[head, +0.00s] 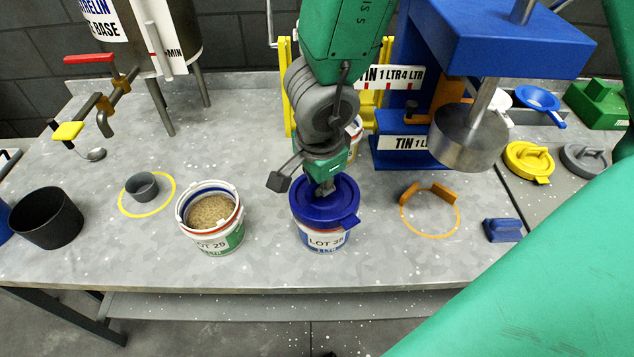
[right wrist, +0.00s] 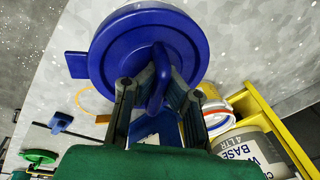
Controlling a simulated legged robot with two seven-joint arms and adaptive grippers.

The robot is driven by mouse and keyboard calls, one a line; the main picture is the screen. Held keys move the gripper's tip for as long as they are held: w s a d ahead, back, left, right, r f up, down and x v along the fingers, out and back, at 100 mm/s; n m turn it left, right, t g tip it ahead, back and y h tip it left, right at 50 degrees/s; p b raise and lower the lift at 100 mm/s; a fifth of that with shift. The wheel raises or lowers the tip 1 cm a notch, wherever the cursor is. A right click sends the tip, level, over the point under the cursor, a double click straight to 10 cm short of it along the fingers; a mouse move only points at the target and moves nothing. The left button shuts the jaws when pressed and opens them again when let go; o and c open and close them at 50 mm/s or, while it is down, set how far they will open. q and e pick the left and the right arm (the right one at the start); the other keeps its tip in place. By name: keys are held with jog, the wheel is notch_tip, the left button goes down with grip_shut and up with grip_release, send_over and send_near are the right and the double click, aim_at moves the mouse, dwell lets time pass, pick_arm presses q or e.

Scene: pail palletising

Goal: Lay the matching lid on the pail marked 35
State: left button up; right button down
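The pail marked LOT 35 (head: 325,250), white with a blue band, stands at the middle front of the bench; the label's last digit is hard to read. A blue lid (head: 309,205) with an upright handle and side tab lies over its mouth, looking about level. In the right wrist view the lid (right wrist: 115,52) fills the top, with a pale rim beyond its edge. My right gripper (head: 302,187) is above the lid. Its fingers (right wrist: 156,100) stand apart on either side of the handle (right wrist: 160,75), with gaps visible. Full seating of the lid cannot be told. My left gripper is not in view.
An open pail marked LOT 29 (head: 225,238) with grainy contents stands to the left. A steel weight (head: 468,138) hangs at right. Yellow (head: 528,163) and grey (head: 585,160) lids, an orange ring mark (head: 430,236) and a blue block (head: 503,230) lie to the right.

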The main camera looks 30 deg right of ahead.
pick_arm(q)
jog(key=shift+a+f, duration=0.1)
pick_arm(e)
jog(key=shift+d, duration=0.2)
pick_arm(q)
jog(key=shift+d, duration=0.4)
pick_arm(e)
jog(key=shift+d+f, duration=0.1)
jog(key=shift+d, duration=0.25)
jog(key=shift+a, duration=0.1)
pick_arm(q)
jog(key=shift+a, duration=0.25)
pick_arm(e)
jog(key=shift+a, duration=0.6)
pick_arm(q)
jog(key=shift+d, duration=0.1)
pick_arm(e)
jog(key=shift+d, duration=0.15)
jog(key=c, duration=1.9)
grip_release()
jog(key=shift+c, duration=0.2)
jog(key=o, duration=0.8)
jog(key=shift+o, duration=0.2)
